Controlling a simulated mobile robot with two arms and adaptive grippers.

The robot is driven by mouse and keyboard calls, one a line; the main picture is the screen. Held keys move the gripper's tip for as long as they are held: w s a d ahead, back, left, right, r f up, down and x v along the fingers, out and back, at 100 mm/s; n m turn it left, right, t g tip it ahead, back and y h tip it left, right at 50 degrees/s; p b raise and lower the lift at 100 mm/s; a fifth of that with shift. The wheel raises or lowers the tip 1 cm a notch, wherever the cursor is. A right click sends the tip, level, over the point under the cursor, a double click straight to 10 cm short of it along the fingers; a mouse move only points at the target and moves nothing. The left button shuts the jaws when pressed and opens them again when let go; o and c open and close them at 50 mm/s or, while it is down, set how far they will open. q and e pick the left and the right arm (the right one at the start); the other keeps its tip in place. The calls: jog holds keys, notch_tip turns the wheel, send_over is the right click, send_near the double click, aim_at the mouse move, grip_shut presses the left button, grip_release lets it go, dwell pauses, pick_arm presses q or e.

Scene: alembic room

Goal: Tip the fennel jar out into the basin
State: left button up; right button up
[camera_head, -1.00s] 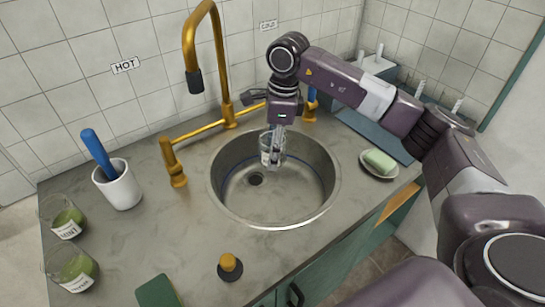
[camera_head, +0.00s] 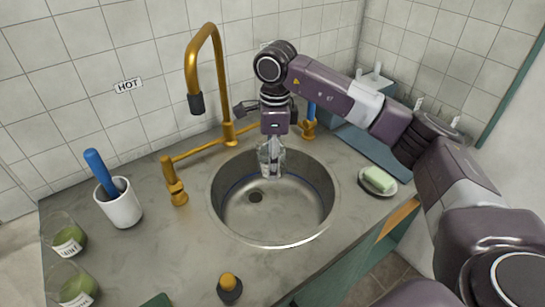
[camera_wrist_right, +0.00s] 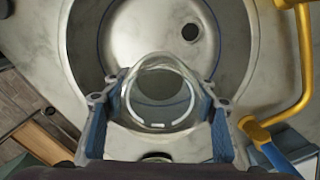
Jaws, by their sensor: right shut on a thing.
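My right gripper (camera_head: 272,146) is over the back part of the round steel basin (camera_head: 290,212), with its fingers pointing down. It is shut on a clear glass jar (camera_head: 270,158). In the right wrist view the jar (camera_wrist_right: 160,92) sits between the two blue-padded fingers, with the basin (camera_wrist_right: 150,30) and its drain hole beyond. The jar looks clear, and I see no contents in it. Its label cannot be read now, and its exact tilt is hard to tell. My left gripper is not in view.
A brass faucet (camera_head: 221,80) rises behind the basin, close left of my right gripper. Two labelled jars with green contents (camera_head: 66,238) (camera_head: 76,288) and a white mortar with blue pestle (camera_head: 119,205) stand left. A soap dish (camera_head: 390,189) lies right.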

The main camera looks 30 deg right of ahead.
jog(key=h+p, duration=0.1)
jog(key=g+h+p, duration=0.1)
jog(key=shift+a+r+h, duration=0.1)
jog(key=shift+r+h, duration=0.2)
jog(key=shift+r, duration=0.1)
jog(key=shift+f+g+h+p, duration=0.1)
jog(key=shift+g+h+p, duration=0.3)
jog(key=shift+h+p, duration=0.15)
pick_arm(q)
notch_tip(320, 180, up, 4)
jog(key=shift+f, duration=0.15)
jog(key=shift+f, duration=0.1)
pick_arm(e)
jog(key=shift+f, duration=0.1)
jog(key=shift+d+f+t+y+b, duration=0.1)
jog(key=shift+d+t+y+b, duration=0.1)
jog(key=shift+t+y+b, duration=0.4)
jog(key=shift+y+b, duration=0.8)
jog(key=shift+y, duration=0.05)
jog(key=shift+t+y+b, duration=0.4)
jog(key=shift+y+b, duration=0.2)
jog(key=shift+a+r, duration=0.1)
jog(key=shift+r, duration=0.2)
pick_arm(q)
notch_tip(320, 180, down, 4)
pick_arm(e)
jog(key=shift+r, duration=0.1)
